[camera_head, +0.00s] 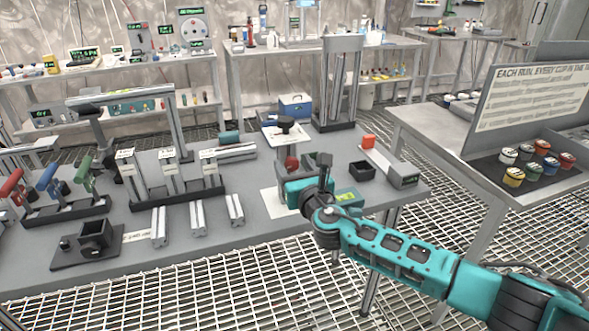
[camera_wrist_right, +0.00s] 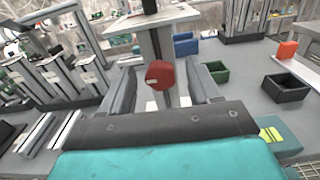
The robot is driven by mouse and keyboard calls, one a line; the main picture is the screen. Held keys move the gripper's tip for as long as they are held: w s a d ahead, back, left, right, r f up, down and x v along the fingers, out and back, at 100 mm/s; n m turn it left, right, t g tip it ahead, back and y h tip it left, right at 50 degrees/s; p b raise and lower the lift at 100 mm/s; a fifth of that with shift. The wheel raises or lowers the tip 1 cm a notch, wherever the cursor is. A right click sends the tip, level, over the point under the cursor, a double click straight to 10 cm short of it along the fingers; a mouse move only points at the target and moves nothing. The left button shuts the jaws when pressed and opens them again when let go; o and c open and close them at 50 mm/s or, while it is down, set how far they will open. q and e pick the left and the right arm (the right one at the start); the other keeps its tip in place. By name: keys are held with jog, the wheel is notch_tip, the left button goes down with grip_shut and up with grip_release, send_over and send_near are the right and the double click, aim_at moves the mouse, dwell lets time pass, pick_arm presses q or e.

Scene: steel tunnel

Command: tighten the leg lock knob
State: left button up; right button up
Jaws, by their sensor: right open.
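The red knob (camera_wrist_right: 160,75) is round and sits on the front of an upright grey post (camera_wrist_right: 153,43) in the right wrist view. It also shows in the head view (camera_head: 291,163), just beyond my right gripper. My right gripper (camera_head: 304,176) is open, with its grey fingers (camera_wrist_right: 163,88) on either side of the knob in the wrist view. I see gaps beside the knob, and the fingers do not appear to touch it. The post carries a flat plate (camera_head: 271,133) with a black piece (camera_head: 285,122) on top. My left gripper is not in view.
A small black open box (camera_head: 361,171) and a grey rail with a red block (camera_head: 368,142) lie to the right. Several posts on a dark base (camera_head: 175,199) stand left. A tall metal frame (camera_head: 341,85) stands behind. A side table holds several small tins (camera_head: 532,166).

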jog(key=shift+w, duration=0.1)
jog(key=shift+c, duration=0.3)
jog(key=c, duration=1)
jog(key=shift+f, duration=0.1)
